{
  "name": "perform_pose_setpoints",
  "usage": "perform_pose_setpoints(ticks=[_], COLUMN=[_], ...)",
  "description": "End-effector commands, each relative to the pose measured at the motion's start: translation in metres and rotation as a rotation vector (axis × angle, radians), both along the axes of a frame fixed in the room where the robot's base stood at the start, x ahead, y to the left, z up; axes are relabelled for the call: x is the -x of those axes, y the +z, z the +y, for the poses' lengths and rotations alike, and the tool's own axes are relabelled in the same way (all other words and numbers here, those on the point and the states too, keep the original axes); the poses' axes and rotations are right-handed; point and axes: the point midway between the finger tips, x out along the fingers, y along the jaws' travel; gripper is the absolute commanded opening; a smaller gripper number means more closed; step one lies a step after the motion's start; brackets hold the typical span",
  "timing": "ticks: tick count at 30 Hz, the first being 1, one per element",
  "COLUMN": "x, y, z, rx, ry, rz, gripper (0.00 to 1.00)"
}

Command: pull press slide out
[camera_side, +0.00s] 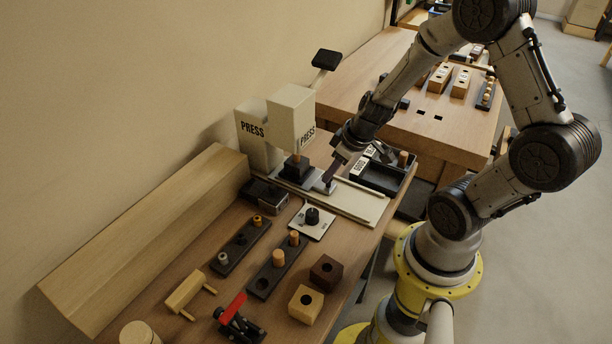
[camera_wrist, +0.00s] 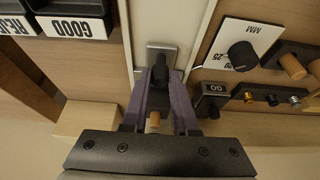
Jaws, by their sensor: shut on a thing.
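The press (camera_side: 290,118) is a pale block with a black lever, standing at the back of the bench. Its metal slide (camera_side: 308,180) lies under the dark ram, on a pale track. My gripper (camera_side: 329,181) reaches down at the slide's front end. In the wrist view the purple fingers of my gripper (camera_wrist: 160,85) are shut on a dark upright handle (camera_wrist: 160,67) on the metal slide (camera_wrist: 152,50). A light wooden peg end (camera_wrist: 154,119) shows between the fingers; what it stands in is hidden.
The pale track (camera_side: 362,203) runs clear toward the bench's front edge. A black two-part tray (camera_side: 383,172) with labels stands beside it. A white dial plate (camera_side: 311,221), peg racks (camera_side: 272,272) and two holed blocks (camera_side: 326,272) lie on the other side.

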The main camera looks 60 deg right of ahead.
Motion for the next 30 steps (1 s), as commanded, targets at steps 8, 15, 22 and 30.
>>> perform_pose_setpoints(ticks=[8,15,22,30], x=[0.016,0.029,0.035,0.036], y=[-0.001,-0.001,-0.001,-0.002], z=[0.000,0.001,0.000,0.000], rx=[-0.001,-0.002,-0.001,-0.002], ry=[0.000,0.002,0.001,0.001], rz=[0.077,0.143,0.170,0.174], gripper=[0.00,0.00,0.00,0.00])
